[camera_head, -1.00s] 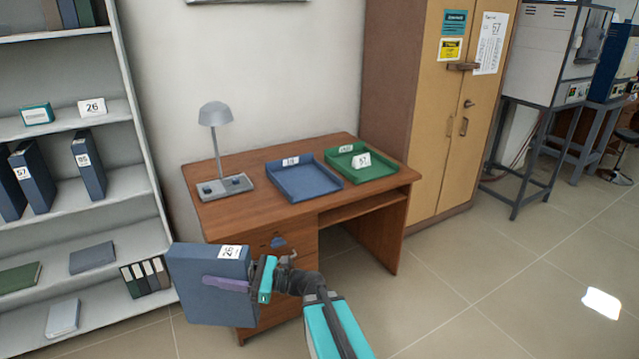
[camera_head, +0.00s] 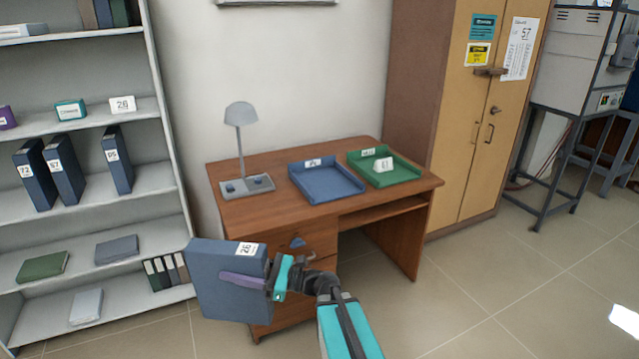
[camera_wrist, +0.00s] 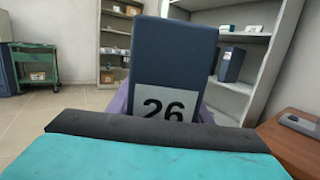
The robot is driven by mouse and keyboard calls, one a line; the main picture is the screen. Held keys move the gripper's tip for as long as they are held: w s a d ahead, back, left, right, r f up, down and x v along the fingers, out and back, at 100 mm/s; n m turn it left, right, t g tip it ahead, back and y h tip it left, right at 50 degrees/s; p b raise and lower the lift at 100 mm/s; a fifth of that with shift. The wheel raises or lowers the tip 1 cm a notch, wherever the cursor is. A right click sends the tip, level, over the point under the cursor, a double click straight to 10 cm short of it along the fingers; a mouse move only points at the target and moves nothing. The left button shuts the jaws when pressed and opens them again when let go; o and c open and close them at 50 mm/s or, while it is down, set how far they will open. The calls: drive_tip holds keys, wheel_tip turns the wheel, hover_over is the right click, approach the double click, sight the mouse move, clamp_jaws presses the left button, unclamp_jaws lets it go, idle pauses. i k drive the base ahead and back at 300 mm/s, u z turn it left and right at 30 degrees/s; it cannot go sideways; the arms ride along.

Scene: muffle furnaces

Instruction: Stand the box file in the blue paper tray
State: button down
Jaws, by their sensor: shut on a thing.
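The blue box file (camera_head: 222,295) with a white label "26" is held upright in front of the desk in the head view. My gripper (camera_head: 262,284) is shut on it, with a purple finger across its face. In the wrist view the box file (camera_wrist: 175,55) stands up beyond the gripper, its "26" label facing the camera. The blue paper tray (camera_head: 327,182) lies on the desk top, behind and to the right of the box file. The tray looks empty, with a small label on its back rim.
The wooden desk (camera_head: 290,215) carries a grey lamp (camera_head: 241,145) at left and a green tray (camera_head: 400,178) with a white card at right. A shelf unit (camera_head: 150,183) with several blue files stands at left, a cabinet (camera_head: 455,130) at right.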

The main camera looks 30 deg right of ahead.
sight(325, 182)
drive_tip(key=i, duration=0.9)
